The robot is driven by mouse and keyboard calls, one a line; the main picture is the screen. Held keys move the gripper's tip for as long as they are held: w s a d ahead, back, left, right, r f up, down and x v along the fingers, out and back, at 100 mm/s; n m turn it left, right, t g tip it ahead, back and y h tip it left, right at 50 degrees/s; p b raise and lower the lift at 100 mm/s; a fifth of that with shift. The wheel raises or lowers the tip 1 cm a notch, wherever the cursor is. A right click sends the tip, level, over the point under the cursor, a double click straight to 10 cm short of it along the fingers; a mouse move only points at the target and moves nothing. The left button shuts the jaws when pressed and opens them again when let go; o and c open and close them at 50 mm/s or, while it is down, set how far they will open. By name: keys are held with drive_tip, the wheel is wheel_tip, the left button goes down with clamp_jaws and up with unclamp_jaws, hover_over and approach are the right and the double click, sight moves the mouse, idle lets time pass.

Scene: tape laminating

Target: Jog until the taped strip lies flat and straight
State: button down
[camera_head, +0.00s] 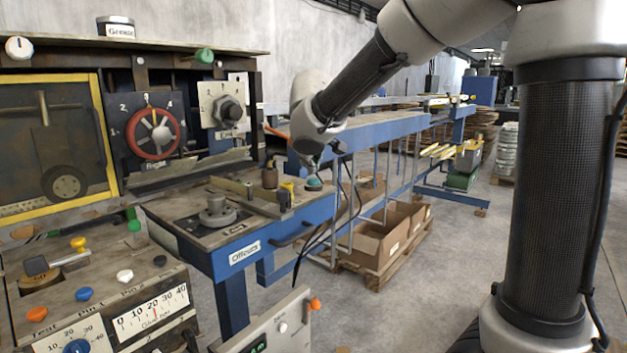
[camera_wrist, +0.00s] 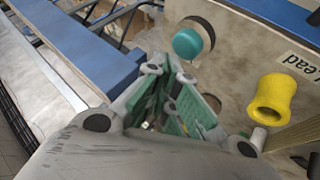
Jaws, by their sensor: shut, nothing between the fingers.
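My gripper (camera_wrist: 168,98) has green-padded fingers and is shut and empty. It points towards a round teal button (camera_wrist: 188,43) on a pale panel labelled "Lead". The fingertips look close to the button, but I cannot tell whether they touch it. In the head view the teal button (camera_head: 314,183) sits at the right end of the bench top, just below my wrist; the fingers are hard to make out there. I cannot pick out a taped strip with certainty in either view.
A yellow spool-shaped knob (camera_wrist: 270,97) stands right of the gripper. A grey hub (camera_head: 217,212) sits on the bench labelled "Offcuts". A red handwheel (camera_head: 153,134) and a dial (camera_head: 230,111) are on the back panel. Cardboard boxes (camera_head: 375,245) stand on a pallet below.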

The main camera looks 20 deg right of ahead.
drive_tip(key=shift+f, duration=0.1)
idle(0.7)
drive_tip(key=shift+f, duration=0.3)
